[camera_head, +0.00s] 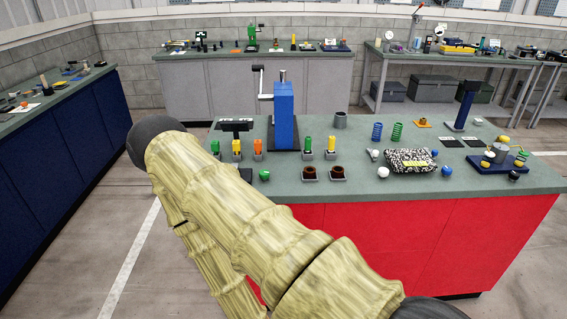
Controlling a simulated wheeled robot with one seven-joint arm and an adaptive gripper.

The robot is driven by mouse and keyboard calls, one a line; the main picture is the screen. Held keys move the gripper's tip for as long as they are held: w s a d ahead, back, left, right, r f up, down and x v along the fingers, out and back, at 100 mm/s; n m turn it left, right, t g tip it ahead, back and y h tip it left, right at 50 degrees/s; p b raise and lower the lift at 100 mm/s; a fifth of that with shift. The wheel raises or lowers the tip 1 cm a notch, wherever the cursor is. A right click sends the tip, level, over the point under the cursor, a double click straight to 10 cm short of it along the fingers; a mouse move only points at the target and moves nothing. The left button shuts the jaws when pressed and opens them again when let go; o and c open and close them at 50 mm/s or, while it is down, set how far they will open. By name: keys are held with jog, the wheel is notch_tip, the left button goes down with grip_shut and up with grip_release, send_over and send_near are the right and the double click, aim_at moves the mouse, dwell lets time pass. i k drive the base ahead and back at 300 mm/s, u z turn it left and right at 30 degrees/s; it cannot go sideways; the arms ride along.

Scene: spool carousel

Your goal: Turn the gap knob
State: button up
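I cannot pick out with certainty which part is the gap knob. A tall blue upright device (285,115) with a silver crank on its left side stands on the island bench's grey-green top (300,205). A blue-based device (490,168) with brass-coloured parts and small coloured balls sits at the bench's right end. Another slim blue post (465,105) stands on a dark base behind it. Any knob on these is too small to make out. My arm crosses the lower left of the view, in front of the bench's left side. My gripper is not in view.
Two brown pots (309,173) sit near the front edge. A black-and-white patterned pouch (410,161) lies right of centre. Other benches line the back and left; open floor surrounds the island.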

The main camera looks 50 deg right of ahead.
aim_at(264, 175)
jog(key=z, duration=1)
jog(key=i, duration=0.05)
